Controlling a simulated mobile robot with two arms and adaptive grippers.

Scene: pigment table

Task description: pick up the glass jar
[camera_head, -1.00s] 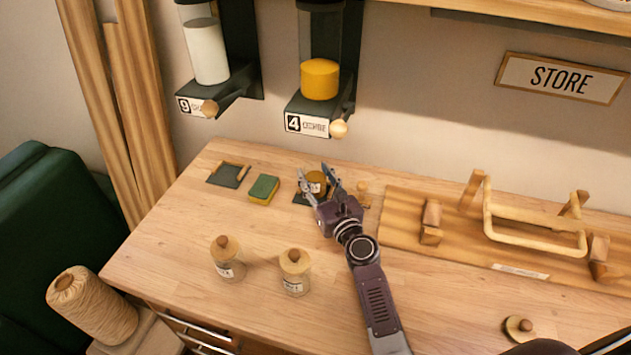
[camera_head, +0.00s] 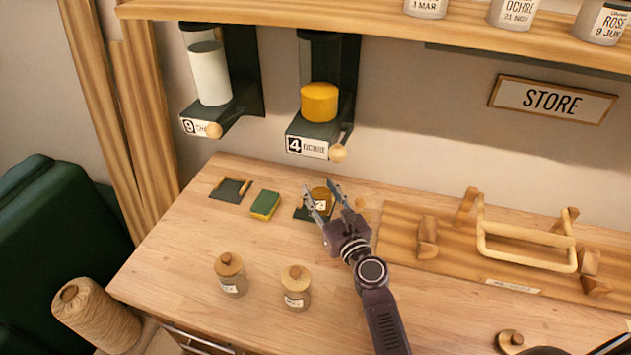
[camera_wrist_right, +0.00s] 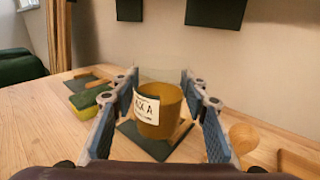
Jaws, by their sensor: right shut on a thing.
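The glass jar (camera_head: 320,194) is clear, with ochre pigment inside and a white label. It is over a small dark mat (camera_head: 301,214) at the back of the table, below the dispenser numbered 4. My right gripper (camera_head: 319,187) has its fingers on either side of the jar and is shut on it. In the right wrist view the jar (camera_wrist_right: 158,105) is upright between the two fingers (camera_wrist_right: 155,98). I cannot tell whether its base touches the mat. My left gripper is not in view.
A green and yellow sponge (camera_head: 265,205) and another dark mat (camera_head: 230,190) lie left of the jar. Two wooden-lidded jars (camera_head: 231,275) (camera_head: 296,288) stand nearer the front. A wooden rack (camera_head: 520,248) is at right. The ochre dispenser (camera_head: 320,105) hangs above.

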